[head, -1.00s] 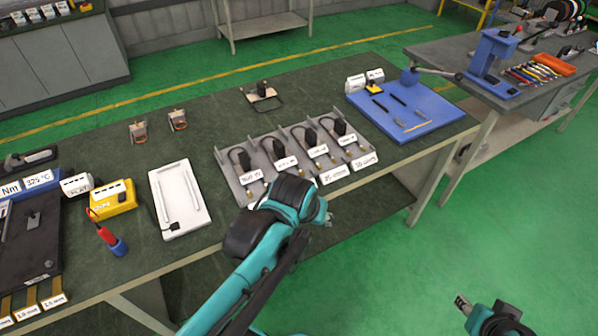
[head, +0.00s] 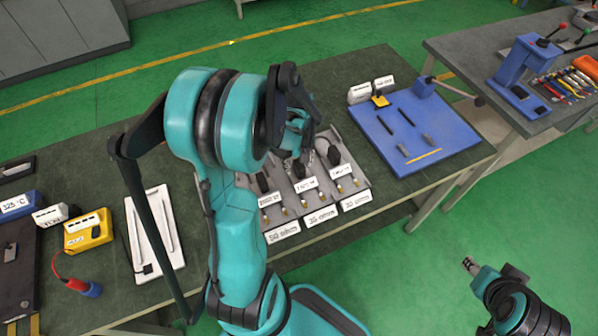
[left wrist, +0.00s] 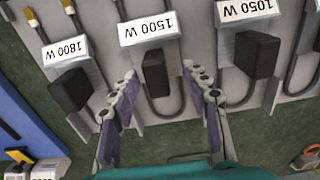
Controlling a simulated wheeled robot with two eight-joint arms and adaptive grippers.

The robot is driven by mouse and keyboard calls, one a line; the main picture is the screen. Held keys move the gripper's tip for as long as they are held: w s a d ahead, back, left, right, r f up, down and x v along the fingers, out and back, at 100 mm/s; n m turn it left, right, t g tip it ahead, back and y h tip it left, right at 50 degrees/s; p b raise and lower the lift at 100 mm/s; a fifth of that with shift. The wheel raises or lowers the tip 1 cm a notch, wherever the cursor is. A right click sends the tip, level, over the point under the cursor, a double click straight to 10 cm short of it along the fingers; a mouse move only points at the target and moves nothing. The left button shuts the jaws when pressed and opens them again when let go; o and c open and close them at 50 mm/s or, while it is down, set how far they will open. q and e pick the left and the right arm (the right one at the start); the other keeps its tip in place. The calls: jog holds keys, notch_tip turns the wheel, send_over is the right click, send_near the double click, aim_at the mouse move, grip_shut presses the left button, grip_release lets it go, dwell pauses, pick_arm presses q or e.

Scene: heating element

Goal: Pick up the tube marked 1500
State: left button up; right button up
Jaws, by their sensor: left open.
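The tube marked 1500 has a black block (left wrist: 157,75) with a bent grey tube and a white "1500 W" label (left wrist: 148,30) in the left wrist view. It lies in the grey rack (left wrist: 187,55), between the tubes marked 1800 (left wrist: 70,90) and 1050 (left wrist: 256,54). My left gripper (left wrist: 163,92) is open, one finger on either side of the 1500 block's near end; I cannot tell whether they touch it. In the head view my left gripper (head: 308,148) is over the rack, partly hiding the blocks. My right gripper (head: 470,265) is off the table's front, holding nothing visible.
Neighbouring blocks stand close on both sides of the fingers. A blue mat (head: 440,140) with tools lies right of the rack. A white tray (head: 155,235) and a yellow box (head: 88,232) are on the left. Small label cards (head: 318,216) stand at the front edge.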

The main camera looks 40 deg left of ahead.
aim_at(299, 164)
pick_arm(q)
jog(key=f, duration=0.1)
jog(key=f+b, duration=0.1)
jog(key=f, duration=0.1)
jog(key=shift+w+f, duration=0.1)
jog(key=shift+w, duration=0.25)
jog(key=shift+s+f, duration=0.1)
jog(key=shift+f, duration=0.25)
jog(key=shift+r, duration=0.1)
grip_shut()
